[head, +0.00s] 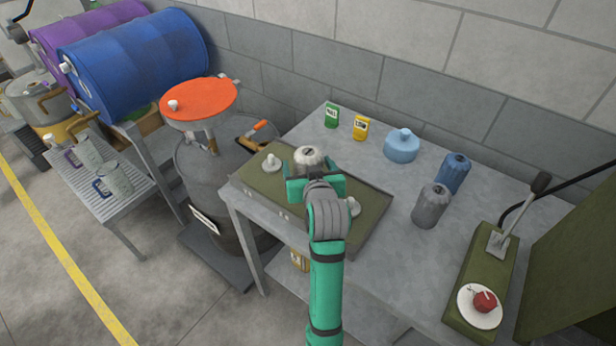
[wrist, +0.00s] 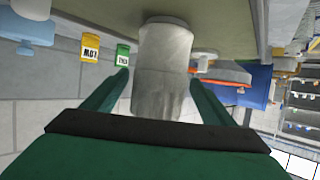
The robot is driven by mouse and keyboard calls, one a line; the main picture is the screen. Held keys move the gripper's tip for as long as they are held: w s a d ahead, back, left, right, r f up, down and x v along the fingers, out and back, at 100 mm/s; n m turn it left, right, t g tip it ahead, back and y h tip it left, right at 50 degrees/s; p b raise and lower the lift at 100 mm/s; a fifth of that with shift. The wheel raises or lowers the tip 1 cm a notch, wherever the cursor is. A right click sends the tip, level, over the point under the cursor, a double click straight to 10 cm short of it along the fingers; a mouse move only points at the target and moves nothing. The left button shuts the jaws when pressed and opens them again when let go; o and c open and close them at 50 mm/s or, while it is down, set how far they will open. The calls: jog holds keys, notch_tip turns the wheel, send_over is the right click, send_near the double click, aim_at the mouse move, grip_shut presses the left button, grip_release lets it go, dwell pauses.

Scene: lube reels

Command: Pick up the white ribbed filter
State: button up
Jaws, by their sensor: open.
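The white ribbed filter (head: 309,157) stands on the olive green board (head: 262,187) on the table, its top showing just beyond my gripper. In the wrist view the filter (wrist: 165,62) appears upside down, as a pale grey-white cylinder between my fingers. My gripper (head: 313,182) is open, with a finger on either side of the filter; it also shows in the wrist view (wrist: 160,82). I cannot tell whether either finger touches it. The lower part of the filter is hidden by my gripper in the head view.
White knobs (head: 271,163) sit on the board. A grey ribbed filter (head: 431,207), a blue one (head: 454,174) and a light blue container (head: 402,146) stand to the right. Green (head: 332,115) and yellow (head: 361,127) labelled items stand behind. An orange-topped drum (head: 199,100) is left.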

jog(key=c, duration=1.3)
jog(key=shift+r, duration=0.2)
